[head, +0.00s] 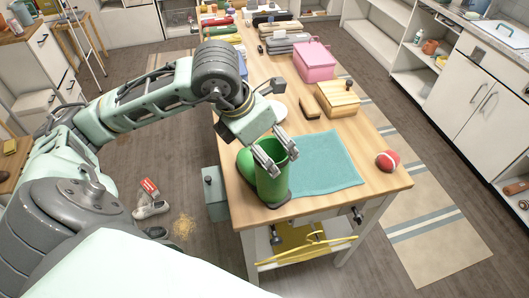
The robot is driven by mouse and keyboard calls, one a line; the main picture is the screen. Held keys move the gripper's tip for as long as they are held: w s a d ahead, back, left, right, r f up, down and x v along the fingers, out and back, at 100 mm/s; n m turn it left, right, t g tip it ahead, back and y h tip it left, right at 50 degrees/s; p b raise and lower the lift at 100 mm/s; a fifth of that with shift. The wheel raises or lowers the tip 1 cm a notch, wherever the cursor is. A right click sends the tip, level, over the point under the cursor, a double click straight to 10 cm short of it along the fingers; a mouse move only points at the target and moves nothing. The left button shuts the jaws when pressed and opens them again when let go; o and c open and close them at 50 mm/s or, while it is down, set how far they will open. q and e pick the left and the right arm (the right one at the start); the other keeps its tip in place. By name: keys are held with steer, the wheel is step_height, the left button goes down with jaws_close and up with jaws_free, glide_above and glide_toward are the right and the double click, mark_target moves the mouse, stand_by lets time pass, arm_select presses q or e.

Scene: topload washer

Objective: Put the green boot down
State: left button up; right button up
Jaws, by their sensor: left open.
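The green boot (271,187) stands upright near the front edge of the wooden table (350,196), on or beside the left edge of a teal cloth. Its shaft opening faces up and its rounded toe points to the back left. My left gripper (277,160) is open at the top of the boot shaft, with its fingers at the rim. I cannot tell whether the fingers touch the boot. My right gripper is not in view.
The teal cloth (324,165) lies flat right of the boot. A red ball (387,160) sits near the right table edge. A wooden box (337,99), a pink box (314,62) and a white plate (278,110) stand farther back. Shoes (151,209) lie on the floor at left.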

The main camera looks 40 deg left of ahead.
mark_target(274, 153)
arm_select(q)
steer(key=p+x, duration=0.3)
steer(key=x, duration=0.3)
steer(key=shift+w+a, duration=0.1)
steer(key=shift+w, duration=0.1)
steer(key=shift+c, duration=0.3)
steer(key=shift+r, duration=0.1)
steer(key=c, duration=2.1)
